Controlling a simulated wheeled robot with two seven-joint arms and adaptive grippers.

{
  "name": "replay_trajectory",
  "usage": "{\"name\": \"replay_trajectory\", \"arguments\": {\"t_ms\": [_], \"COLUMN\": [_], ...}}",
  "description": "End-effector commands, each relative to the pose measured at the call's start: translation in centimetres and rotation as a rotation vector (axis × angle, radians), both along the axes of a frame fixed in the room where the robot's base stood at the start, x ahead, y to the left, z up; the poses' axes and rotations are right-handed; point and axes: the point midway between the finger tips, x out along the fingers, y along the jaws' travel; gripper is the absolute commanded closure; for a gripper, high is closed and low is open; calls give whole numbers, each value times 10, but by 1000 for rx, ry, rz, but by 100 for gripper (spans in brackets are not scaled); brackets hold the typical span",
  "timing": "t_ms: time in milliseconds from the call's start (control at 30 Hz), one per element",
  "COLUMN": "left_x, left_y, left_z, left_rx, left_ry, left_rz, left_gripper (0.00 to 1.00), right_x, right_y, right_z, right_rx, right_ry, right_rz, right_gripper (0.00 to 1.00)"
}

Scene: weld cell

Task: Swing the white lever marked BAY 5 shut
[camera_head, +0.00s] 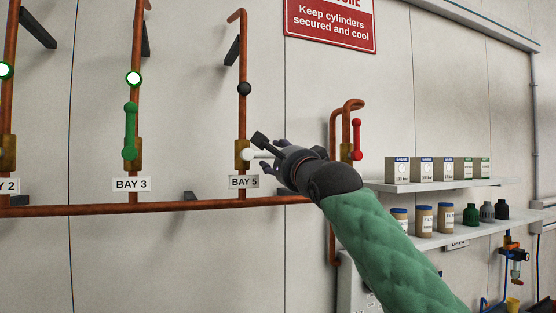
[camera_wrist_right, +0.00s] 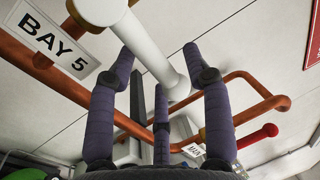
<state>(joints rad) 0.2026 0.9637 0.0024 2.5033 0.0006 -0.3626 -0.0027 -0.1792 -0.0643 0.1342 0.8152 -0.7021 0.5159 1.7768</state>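The BAY 5 sign (camera_head: 244,182) hangs below a brass valve on a copper pipe. The white lever (camera_head: 261,155) sticks out sideways to the right from that valve, roughly level. In the wrist view the white lever (camera_wrist_right: 148,45) runs from its hub at the top down to its free end between my spread fingers. My right gripper (camera_head: 274,153) is at the lever's free end, its fingers apart on either side of it; in the wrist view the right gripper (camera_wrist_right: 160,62) looks open. I cannot tell whether a finger touches the lever. My left gripper is out of view.
The BAY 3 green lever (camera_head: 130,131) stands upright to the left. A red lever (camera_head: 357,139) is on the pipe to the right, behind my wrist. A horizontal copper pipe (camera_head: 95,210) runs below the signs. Shelves with boxes (camera_head: 422,169) and jars are at right.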

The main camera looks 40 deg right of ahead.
Motion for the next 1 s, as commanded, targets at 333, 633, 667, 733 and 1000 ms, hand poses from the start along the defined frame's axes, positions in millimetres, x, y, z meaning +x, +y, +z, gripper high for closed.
{"name": "replay_trajectory", "arguments": {"t_ms": [333, 633, 667, 733, 1000], "left_x": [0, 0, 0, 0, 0], "left_y": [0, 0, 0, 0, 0], "left_z": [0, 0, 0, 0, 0], "left_rx": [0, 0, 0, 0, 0], "left_ry": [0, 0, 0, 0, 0], "left_rz": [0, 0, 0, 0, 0], "left_gripper": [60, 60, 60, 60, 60], "right_x": [-16, -51, -54, -64, -97], "right_y": [3, 12, 13, 15, 24], "right_z": [0, -8, -9, -11, -19], "right_rx": [0, 0, 0, 0, 0], "right_ry": [-4, -4, -3, -4, -1], "right_rz": [0, 1, 2, 2, 3], "right_gripper": [50, 50, 50, 50, 50]}}
